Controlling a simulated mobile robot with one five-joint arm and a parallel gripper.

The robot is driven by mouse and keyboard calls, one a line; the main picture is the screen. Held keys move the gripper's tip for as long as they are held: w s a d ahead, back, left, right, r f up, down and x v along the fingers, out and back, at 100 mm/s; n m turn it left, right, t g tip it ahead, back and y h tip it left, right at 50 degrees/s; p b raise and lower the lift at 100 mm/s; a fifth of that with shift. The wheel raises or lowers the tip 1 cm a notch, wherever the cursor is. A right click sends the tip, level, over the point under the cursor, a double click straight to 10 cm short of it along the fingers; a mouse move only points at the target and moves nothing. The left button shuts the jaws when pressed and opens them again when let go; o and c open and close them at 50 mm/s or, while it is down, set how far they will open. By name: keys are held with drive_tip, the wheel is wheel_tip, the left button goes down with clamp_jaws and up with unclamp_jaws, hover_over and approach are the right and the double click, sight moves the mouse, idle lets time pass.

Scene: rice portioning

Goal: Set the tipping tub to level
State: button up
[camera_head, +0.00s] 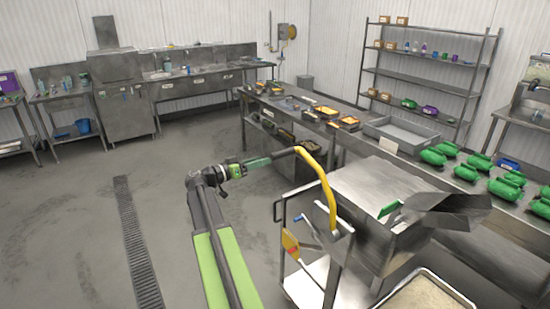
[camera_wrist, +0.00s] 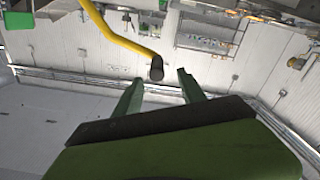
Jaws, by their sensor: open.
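The steel tipping tub (camera_head: 372,190) stands on a wheeled frame right of my arm, with a dark steel spout (camera_head: 452,212) at its right side. I cannot tell its exact tilt. A curved yellow lever (camera_head: 322,180) rises from the frame and bends left to a black grip (camera_head: 285,153). In the wrist view, the yellow lever (camera_wrist: 120,38) ends in the black grip (camera_wrist: 156,68), just beyond and between my fingertips. My gripper (camera_head: 268,160) has green fingers, spread apart in the wrist view (camera_wrist: 158,88). It is open, and no contact with the grip shows.
A rice tray (camera_head: 383,303) sits below the spout. The cart's handle frame (camera_head: 279,212) and a yellow scoop-like tool (camera_head: 291,243) are close right of my arm. A long steel bench with green containers (camera_head: 433,157) stands behind the tub. The floor to the left is clear.

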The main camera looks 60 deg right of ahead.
drive_tip(key=v, duration=0.5)
drive_tip(key=shift+w+a, duration=0.15)
drive_tip(key=shift+a, duration=0.25)
drive_tip(key=w+a+f+n+t+y+b, duration=0.1)
drive_tip(key=w+a+f+n+t, duration=0.1)
drive_tip(key=w+a+f, duration=0.45)
drive_tip(key=w+a+f+n+t+y+b, duration=0.1)
drive_tip(key=w+a+f+n+t+b, duration=0.15)
drive_tip(key=a, duration=0.75)
drive_tip(key=w+a+f+n+t+y, duration=0.1)
drive_tip(key=w+a+f+t, duration=0.1)
drive_tip(key=w+a+f, duration=0.45)
drive_tip(key=s+a+f+n+y, duration=0.2)
drive_tip(key=a+f+n+y, duration=0.2)
drive_tip(key=a, duration=0.7)
drive_tip(key=s+a+f+n+t+y+b, duration=0.1)
drive_tip(key=s+a+f+n+y, duration=0.2)
drive_tip(key=a, duration=0.8)
drive_tip(key=s+a+f+n+y, duration=0.3)
drive_tip(key=a+f+n+y, duration=0.3)
drive_tip(key=a, duration=0.6)
drive_tip(key=shift+f+t+b, duration=0.15)
drive_tip(key=shift+t+b, duration=0.15)
drive_tip(key=shift+t, duration=0.05)
